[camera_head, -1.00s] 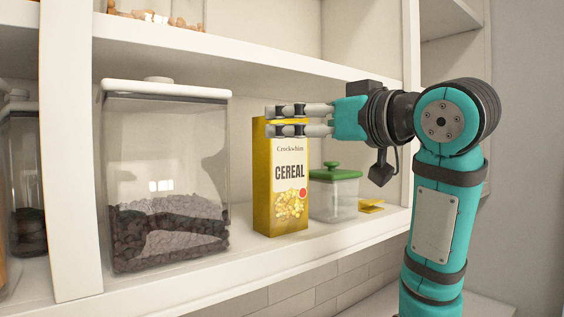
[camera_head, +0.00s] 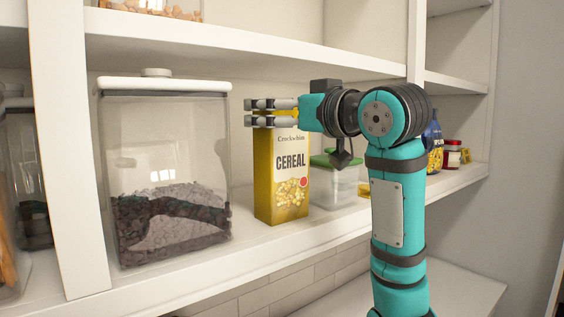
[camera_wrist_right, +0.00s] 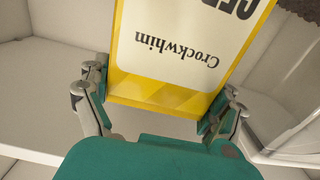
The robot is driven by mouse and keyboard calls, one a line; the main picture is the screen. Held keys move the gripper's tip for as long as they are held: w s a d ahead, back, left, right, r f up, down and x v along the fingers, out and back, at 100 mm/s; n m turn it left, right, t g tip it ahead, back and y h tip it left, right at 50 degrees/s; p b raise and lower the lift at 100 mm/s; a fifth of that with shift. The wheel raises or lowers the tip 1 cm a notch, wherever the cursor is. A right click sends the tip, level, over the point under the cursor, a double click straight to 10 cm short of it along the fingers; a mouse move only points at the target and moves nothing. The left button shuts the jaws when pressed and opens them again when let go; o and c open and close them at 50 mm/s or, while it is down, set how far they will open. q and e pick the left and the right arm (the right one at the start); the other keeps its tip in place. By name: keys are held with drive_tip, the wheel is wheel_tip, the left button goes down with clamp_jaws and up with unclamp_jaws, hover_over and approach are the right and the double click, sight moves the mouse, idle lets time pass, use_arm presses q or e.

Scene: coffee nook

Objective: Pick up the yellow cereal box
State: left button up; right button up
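The yellow cereal box (camera_head: 281,190) stands upright on the shelf in the head view, its label facing out. In the right wrist view the box (camera_wrist_right: 170,60) shows upside down, its upper edge towards my gripper. My right gripper (camera_head: 268,112) is level with the top of the box and hides part of its upper edge. In the right wrist view its two fingers (camera_wrist_right: 157,105) are spread apart, one to each side of the box; I cannot tell whether they touch it. My left gripper is not in view.
A large clear jar (camera_head: 165,140) of dark contents stands close left of the box. A green-lidded container (camera_head: 335,188) stands close right. A blue bottle (camera_head: 433,150) and a red-labelled jar (camera_head: 452,158) are farther right. The upper shelf (camera_head: 250,45) runs above my gripper.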

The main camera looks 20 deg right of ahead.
drive_tip(key=c, duration=1.2)
drive_tip(key=shift+r, duration=0.1)
